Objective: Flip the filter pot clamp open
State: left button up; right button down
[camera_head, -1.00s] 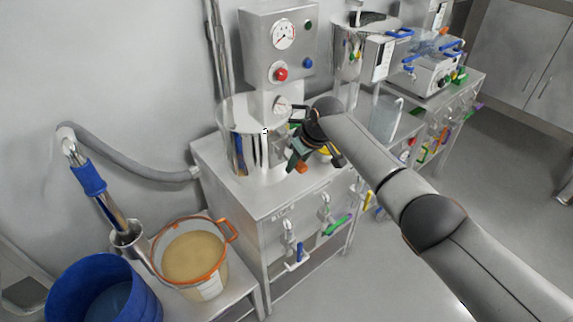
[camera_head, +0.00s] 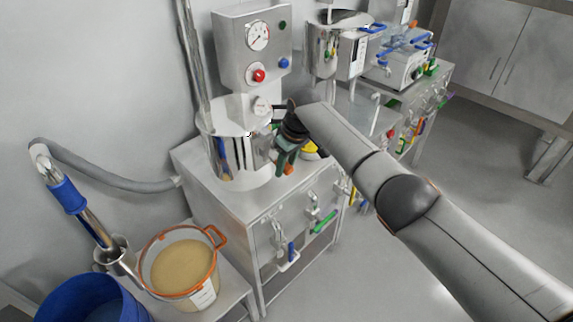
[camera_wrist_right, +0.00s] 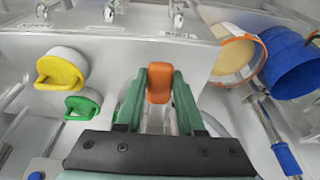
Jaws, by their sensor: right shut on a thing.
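The filter pot (camera_head: 232,152) is a shiny metal vessel on the steel cabinet, below a gauge panel. My right gripper (camera_head: 281,166) is at its right side, with its arm coming in from the right. A small orange tab (camera_head: 289,169), which looks like the clamp's handle, shows by the fingertips. In the right wrist view the orange tab (camera_wrist_right: 158,86) sits between the two green fingers of my right gripper (camera_wrist_right: 159,82), which is shut on it. The rest of the clamp is hidden by the gripper, so its angle cannot be told. My left gripper is not in view.
A yellow knob (camera_wrist_right: 62,68) and a green knob (camera_wrist_right: 83,104) are beside the gripper. An orange-rimmed bucket of powder (camera_head: 181,265) and a blue bin (camera_head: 95,300) stand at lower left. The panel (camera_head: 250,45) rises behind the pot. Floor at right is clear.

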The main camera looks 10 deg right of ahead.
jog(key=shift+w+a+r+t, duration=0.15)
jog(key=shift+w+a+r, duration=0.15)
jog(key=shift+r, duration=0.15)
jog(key=shift+w+a+r+t, duration=0.15)
jog(key=shift+a+r, duration=0.1)
jog(key=shift+r, duration=0.15)
jog(key=c, duration=0.9)
grip_release()
jog(key=o, duration=0.3)
jog(key=shift+w+a+f, duration=0.1)
jog(key=shift+a+f, duration=0.05)
jog(key=shift+f, duration=0.15)
jog(key=shift+o, duration=0.4)
jog(key=shift+d+f, duration=0.1)
jog(key=shift+d, duration=0.2)
jog(key=v, duration=1.2)
jog(key=shift+r, duration=0.3)
jog(key=shift+d, duration=0.1)
jog(key=shift+c, duration=0.2)
